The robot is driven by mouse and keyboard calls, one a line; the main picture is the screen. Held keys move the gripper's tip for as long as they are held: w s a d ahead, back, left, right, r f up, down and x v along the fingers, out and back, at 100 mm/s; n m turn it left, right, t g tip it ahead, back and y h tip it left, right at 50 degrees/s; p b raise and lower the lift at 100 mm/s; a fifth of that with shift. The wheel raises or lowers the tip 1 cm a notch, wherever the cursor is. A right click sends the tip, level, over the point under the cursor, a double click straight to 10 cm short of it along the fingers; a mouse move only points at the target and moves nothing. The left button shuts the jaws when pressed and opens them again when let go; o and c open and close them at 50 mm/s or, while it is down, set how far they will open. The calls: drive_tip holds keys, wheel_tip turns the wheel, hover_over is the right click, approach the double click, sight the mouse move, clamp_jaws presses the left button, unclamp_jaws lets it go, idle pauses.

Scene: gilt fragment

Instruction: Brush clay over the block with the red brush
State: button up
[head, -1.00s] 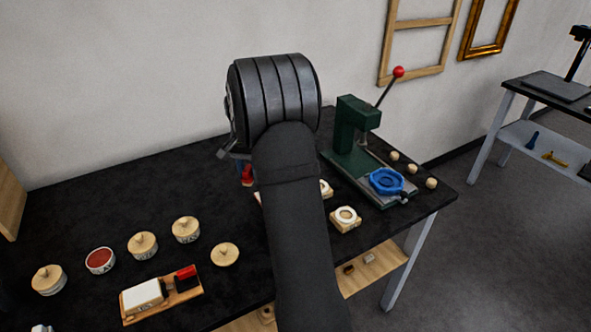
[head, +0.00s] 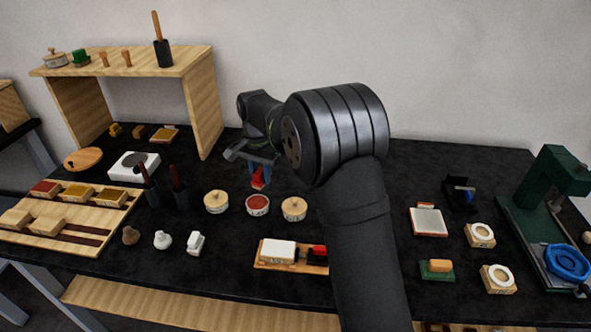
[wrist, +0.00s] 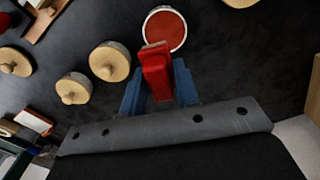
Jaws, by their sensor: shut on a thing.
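My gripper (head: 259,172) is shut on the red brush (wrist: 157,75); its blue fingers (wrist: 130,92) press on both sides. The brush shows small and red in the head view (head: 259,181). An open pot of red clay (head: 258,205) stands just in front of it there. In the wrist view the brush's tan end overlaps the rim of the pot (wrist: 165,28); I cannot tell whether it touches the clay. A white block (head: 277,252) sits on a wooden board at the front, beside a red and black piece.
Lidded pots (head: 216,202) (head: 294,209) flank the clay pot. Dark holders (head: 181,196) with handles stand to the left. A green press (head: 548,205) stands far right. A wooden shelf (head: 140,62) is at the back left. My arm hides some of the table's middle.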

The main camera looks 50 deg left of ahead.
drive_tip(key=shift+s+a+f, duration=0.1)
drive_tip(key=shift+s+a, duration=0.15)
drive_tip(key=shift+s, duration=0.5)
hover_over(258, 202)
drive_tip(key=shift+f, duration=2.9)
drive_tip(key=shift+d+f, duration=0.1)
drive_tip(key=shift+f, duration=0.5)
drive_tip(key=shift+r, duration=3.6)
